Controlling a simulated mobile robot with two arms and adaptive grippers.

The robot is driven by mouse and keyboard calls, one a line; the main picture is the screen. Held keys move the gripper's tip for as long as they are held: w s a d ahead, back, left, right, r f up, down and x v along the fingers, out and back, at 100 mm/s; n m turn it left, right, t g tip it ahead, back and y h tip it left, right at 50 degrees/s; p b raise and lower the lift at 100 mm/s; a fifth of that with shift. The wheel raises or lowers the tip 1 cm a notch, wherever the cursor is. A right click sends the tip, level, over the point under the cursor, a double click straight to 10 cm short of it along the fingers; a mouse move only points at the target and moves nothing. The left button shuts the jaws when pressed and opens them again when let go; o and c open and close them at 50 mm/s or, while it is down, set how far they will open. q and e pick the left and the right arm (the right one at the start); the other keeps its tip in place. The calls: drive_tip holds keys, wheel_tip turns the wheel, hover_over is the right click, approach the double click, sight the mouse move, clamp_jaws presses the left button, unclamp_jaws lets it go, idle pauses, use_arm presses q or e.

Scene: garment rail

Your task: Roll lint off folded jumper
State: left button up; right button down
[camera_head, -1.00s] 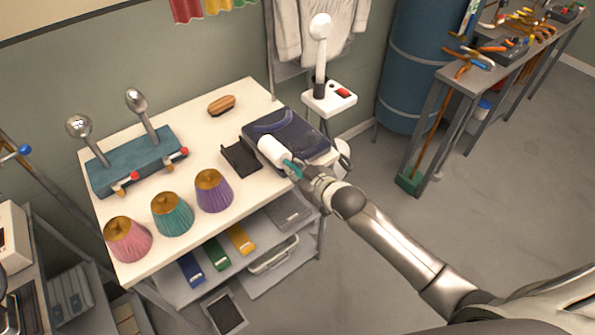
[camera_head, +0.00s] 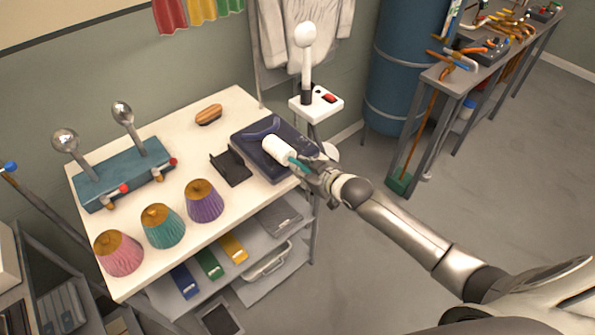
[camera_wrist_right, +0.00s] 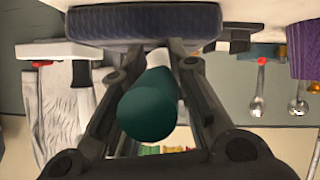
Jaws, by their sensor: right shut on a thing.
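The folded jumper (camera_head: 256,138) is dark navy and lies at the right end of the white table. The lint roller (camera_head: 279,149) has a white cylinder and a teal handle. Its white cylinder is over the jumper's right part; I cannot tell whether it touches. My right gripper (camera_head: 304,166) is shut on the roller's teal handle. In the right wrist view the handle (camera_wrist_right: 150,108) sits between the fingers, end toward the camera, with the jumper (camera_wrist_right: 145,22) along the top edge. My left gripper is not in view.
A black holder (camera_head: 231,167) stands just left of the jumper. A wooden brush (camera_head: 209,115), a teal stand with metal balls (camera_head: 125,174) and pleated shades (camera_head: 163,226) share the table (camera_head: 178,130). A white pedestal (camera_head: 316,104) stands behind the jumper.

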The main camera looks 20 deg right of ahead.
drive_tip(key=shift+w+d+b, duration=0.1)
drive_tip(key=shift+w+d, duration=0.15)
drive_tip(key=shift+d, duration=0.5)
drive_tip(key=shift+w+d+b, duration=0.15)
drive_tip(key=shift+w+d, duration=0.15)
drive_tip(key=shift+d, duration=0.5)
drive_tip(key=shift+w+d+b, duration=0.1)
drive_tip(key=shift+w+d, duration=0.15)
drive_tip(key=shift+d, duration=0.5)
drive_tip(key=shift+w+d+b, duration=1.2)
drive_tip(key=shift+d+b, duration=0.8)
drive_tip(key=shift+d, duration=1.2)
drive_tip(key=s+a+p, duration=0.2)
drive_tip(key=a+p, duration=0.4)
drive_tip(key=shift+s+a, duration=0.25)
drive_tip(key=shift+a, duration=0.1)
